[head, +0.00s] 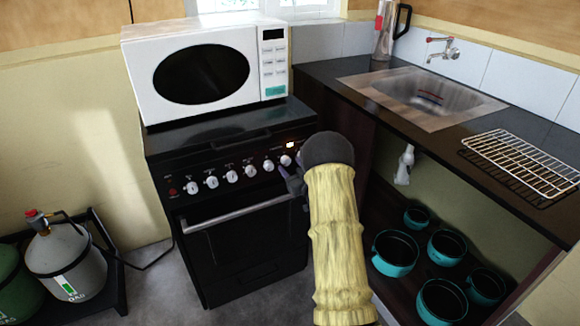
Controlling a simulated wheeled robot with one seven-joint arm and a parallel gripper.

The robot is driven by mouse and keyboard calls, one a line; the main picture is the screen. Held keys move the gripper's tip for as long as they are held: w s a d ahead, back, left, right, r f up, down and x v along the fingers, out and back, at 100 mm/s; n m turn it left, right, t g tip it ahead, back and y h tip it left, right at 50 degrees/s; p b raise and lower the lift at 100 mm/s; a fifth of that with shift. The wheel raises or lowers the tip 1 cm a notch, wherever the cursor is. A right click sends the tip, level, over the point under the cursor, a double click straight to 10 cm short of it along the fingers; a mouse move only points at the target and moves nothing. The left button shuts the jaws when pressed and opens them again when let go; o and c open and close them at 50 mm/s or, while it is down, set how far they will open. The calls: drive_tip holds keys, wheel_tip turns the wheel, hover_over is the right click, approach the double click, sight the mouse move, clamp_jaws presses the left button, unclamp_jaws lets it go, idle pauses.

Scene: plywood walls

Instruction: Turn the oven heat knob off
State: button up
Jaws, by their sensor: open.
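The black oven (245,250) stands below the microwave, with a control panel along its top front. Several white knobs line the panel; the rightmost one in clear view (286,160) is close to my gripper. Labels above the knobs are too small to read, so I cannot tell which is the oven heat knob. My gripper (291,180) is open at the right end of the panel, just below the right-hand knobs. My arm partly hides the gripper and the panel's right end. I cannot tell whether the fingers touch a knob.
A silver handle (236,213) crosses the oven door below the panel. A white microwave (205,65) sits on top. A dark counter (345,75) with a sink (430,95) and wire rack (525,160) is right. Teal pots (395,252) stand below it. Gas cylinders (68,262) stand left.

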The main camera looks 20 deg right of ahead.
drive_tip(key=shift+w+a, duration=0.1)
drive_tip(key=shift+w, duration=0.75)
drive_tip(key=c, duration=1)
drive_tip(key=shift+o, duration=0.2)
